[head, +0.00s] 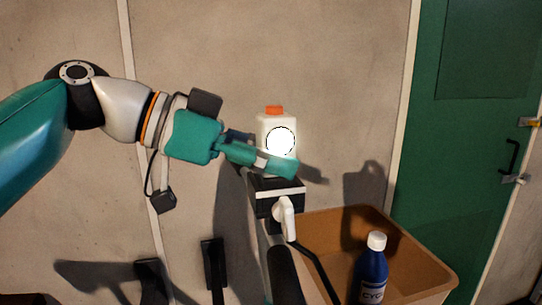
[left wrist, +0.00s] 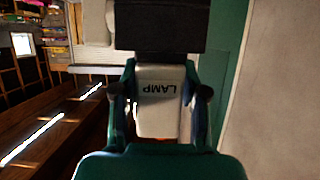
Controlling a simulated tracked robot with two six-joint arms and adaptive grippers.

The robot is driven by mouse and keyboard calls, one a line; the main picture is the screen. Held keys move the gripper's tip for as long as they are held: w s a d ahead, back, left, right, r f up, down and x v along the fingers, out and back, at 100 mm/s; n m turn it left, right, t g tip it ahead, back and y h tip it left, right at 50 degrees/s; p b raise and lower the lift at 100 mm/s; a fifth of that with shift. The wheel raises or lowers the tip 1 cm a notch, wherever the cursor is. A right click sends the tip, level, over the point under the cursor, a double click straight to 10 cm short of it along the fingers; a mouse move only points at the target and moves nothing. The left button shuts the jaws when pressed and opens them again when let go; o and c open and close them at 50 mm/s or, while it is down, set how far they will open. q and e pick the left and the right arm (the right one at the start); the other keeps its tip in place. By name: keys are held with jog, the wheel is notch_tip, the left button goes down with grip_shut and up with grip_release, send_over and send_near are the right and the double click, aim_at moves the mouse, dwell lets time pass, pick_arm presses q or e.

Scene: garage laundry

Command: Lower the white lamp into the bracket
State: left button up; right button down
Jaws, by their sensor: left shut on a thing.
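The white lamp (head: 263,124), with an orange cap and a bright round light, stands upright in the head view. My left gripper (head: 271,163) is shut on its lower part, and its fingers cover some of that part. In the left wrist view the lamp (left wrist: 158,100) is between the two fingers (left wrist: 160,93), with upside-down LAMP lettering. The black bracket (head: 263,188) is directly below the lamp in the head view. A black block, seemingly the bracket (left wrist: 160,25), is beyond the lamp in the wrist view. I cannot tell whether they touch. My right gripper is not seen.
A white handle-like piece (head: 285,216) is in front of the bracket. A brown open bin (head: 423,262) is at lower right, with a blue bottle (head: 371,272) with a white cap before it. A green door (head: 465,140) stands at right. The wall space above the lamp is clear.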

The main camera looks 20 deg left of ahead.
pick_arm(q)
jog(key=shift+f, duration=0.25)
jog(key=o, duration=1.3)
jog(key=v, duration=1.2)
jog(key=shift+w, duration=0.1)
